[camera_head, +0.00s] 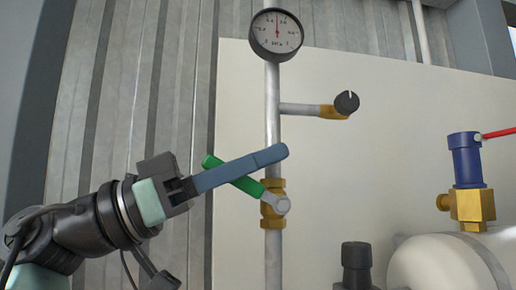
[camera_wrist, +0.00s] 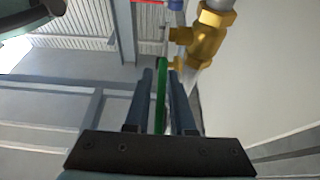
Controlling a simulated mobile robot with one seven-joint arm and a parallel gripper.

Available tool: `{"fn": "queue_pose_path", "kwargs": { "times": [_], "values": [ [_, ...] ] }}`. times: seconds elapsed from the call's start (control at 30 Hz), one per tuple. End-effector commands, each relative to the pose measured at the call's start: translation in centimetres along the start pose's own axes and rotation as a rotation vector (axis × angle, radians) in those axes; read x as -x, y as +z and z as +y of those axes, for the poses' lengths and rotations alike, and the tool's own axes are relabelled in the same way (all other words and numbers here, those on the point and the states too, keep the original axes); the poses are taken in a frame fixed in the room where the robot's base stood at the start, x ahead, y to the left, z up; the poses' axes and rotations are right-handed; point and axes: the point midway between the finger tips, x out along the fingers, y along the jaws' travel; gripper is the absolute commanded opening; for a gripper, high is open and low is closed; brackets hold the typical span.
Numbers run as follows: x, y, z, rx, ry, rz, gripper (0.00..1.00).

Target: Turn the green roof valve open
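The green valve handle (camera_head: 215,162) slants from its free end at upper left down to a grey hub at lower right. The hub sits on a brass valve body (camera_head: 272,188) on a vertical pipe. My gripper (camera_head: 281,153) reaches in from the left, its blue-grey fingers crossing in front of the handle and hiding its middle. In the wrist view the green handle (camera_wrist: 162,95) lies between my two fingers (camera_wrist: 160,74). The fingers stand apart, with narrow gaps beside the handle; firm contact is not visible. A brass fitting (camera_wrist: 207,38) is just beyond the fingertips.
A pressure gauge (camera_head: 276,35) tops the pipe, and a side branch ends in a black knob (camera_head: 346,103). At right, a blue valve (camera_head: 466,160) with a red lever (camera_head: 498,132) stands above a white tank (camera_head: 440,265). A black cap (camera_head: 356,258) is lower down.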

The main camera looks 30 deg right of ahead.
Motion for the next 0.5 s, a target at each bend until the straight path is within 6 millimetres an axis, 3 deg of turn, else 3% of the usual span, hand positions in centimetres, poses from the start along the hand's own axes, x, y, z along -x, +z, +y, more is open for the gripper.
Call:
{"fn": "queue_pose_path", "kwargs": {
  "times": [0.2, 0.33, 0.5],
  "values": [
    [0.01, 0.05, -0.01, 0.000, 0.000, 0.000, 0.21],
    [0.03, 0.03, -0.01, 0.000, 0.000, 0.000, 0.00],
    [0.04, 0.02, 0.00, -0.001, 0.000, 0.000, 0.00]
  ]
}}
